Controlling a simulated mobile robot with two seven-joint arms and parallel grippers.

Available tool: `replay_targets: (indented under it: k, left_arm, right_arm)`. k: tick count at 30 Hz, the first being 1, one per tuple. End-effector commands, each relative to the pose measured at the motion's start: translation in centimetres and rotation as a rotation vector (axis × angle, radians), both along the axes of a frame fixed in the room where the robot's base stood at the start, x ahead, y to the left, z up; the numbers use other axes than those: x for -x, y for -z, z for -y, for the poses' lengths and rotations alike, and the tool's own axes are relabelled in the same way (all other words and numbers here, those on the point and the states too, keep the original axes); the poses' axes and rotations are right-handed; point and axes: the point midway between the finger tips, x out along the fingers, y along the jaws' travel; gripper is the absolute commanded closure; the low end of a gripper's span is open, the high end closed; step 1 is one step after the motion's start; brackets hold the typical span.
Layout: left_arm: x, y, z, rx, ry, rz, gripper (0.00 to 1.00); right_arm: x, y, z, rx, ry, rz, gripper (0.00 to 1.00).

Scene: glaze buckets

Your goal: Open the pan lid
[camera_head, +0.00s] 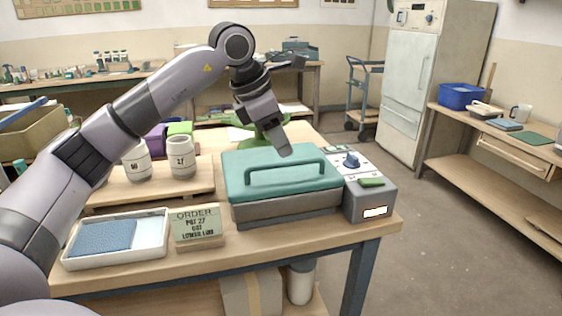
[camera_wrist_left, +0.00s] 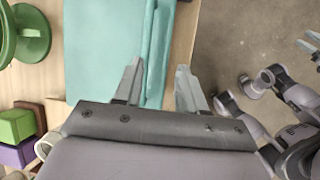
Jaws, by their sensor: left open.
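The pan (camera_head: 290,208) is a grey box with a teal lid (camera_head: 236,172) lying shut on it. A teal bar handle (camera_head: 284,170) rises from the lid. In the left wrist view the lid (camera_wrist_left: 100,50) fills the upper middle, and its handle (camera_wrist_left: 154,45) runs along the right side. My left gripper (camera_head: 286,150) is above the lid, near the handle's far side. In the left wrist view its two fingers (camera_wrist_left: 157,82) are apart, with the handle line between them; I see no grip.
A control box (camera_head: 380,202) with a blue knob adjoins the pan's right side. An order card (camera_head: 198,226) and a white tray (camera_head: 160,250) with a blue sponge-like block stand left. White jars (camera_head: 182,164) stand behind, and a green stand (camera_wrist_left: 32,32) is beyond the pan.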

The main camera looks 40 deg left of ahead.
Motion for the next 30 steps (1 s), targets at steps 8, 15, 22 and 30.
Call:
replay_targets:
  k: [8,15,22,30]
  left_arm:
    - [-0.2,0.2,-2.0,-0.064,-0.044,0.006,0.60]
    - [-1.7,3.6,-1.5,-0.061,-0.041,0.007,0.60]
    - [-2.6,5.3,-1.3,-0.060,-0.041,0.008,0.60]
    - [-2.6,5.4,-1.2,-0.059,-0.041,0.009,0.60]
  right_arm:
    - [0.0,0.3,-0.1,-0.003,-0.001,-0.002,0.57]
    - [0.1,0.7,-0.2,-0.007,0.001,-0.005,0.57]
    - [0.5,0.9,-0.3,-0.008,0.001,-0.013,0.57]
    - [0.5,0.9,-0.3,-0.008,0.002,-0.013,0.57]
